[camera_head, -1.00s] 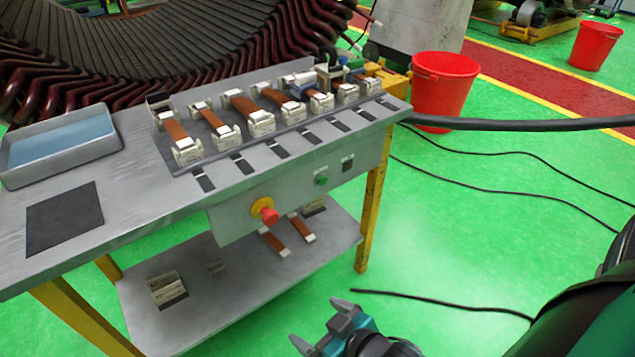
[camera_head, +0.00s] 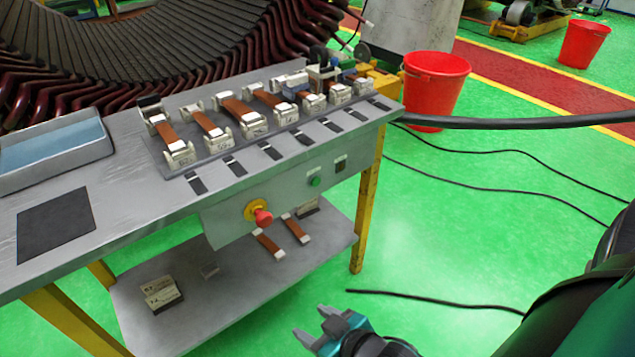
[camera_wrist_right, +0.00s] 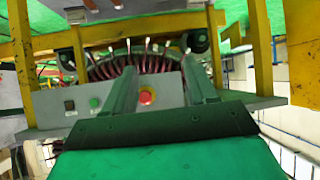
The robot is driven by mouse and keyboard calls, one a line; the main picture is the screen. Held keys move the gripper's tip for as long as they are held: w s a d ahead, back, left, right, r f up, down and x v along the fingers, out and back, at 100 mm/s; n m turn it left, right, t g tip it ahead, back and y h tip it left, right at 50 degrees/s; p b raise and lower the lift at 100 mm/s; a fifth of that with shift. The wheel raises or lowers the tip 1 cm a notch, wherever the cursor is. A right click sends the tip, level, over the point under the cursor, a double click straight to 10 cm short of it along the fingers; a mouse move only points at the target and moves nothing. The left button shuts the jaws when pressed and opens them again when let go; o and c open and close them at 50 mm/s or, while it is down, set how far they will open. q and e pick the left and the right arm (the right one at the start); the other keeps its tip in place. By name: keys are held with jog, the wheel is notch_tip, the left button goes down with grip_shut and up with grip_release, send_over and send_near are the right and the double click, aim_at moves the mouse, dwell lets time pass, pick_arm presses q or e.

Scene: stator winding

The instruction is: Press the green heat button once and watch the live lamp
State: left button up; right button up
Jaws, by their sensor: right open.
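The green heat button (camera_head: 315,181) sits on the front panel (camera_head: 228,222) under the table top, and it also shows in the right wrist view (camera_wrist_right: 94,103). A small dark element (camera_head: 340,165), perhaps the live lamp, is right of it; I cannot tell whether it is lit. A red knob on a yellow base (camera_head: 259,213) is left of the button in the head view, and it shows in the wrist view (camera_wrist_right: 145,96). My right gripper (camera_head: 312,325) is open and empty, low in front of the table and apart from the panel. My left gripper is not in view.
The table (camera_head: 120,200) carries a row of copper-strapped clamps and a blue-lined tray (camera_head: 50,150). A lower shelf (camera_head: 215,305) holds loose pieces. A dark hose (camera_head: 510,124) crosses at right. Red buckets (camera_head: 436,85) stand behind.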

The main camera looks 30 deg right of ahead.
grip_shut()
dwell(0.3)
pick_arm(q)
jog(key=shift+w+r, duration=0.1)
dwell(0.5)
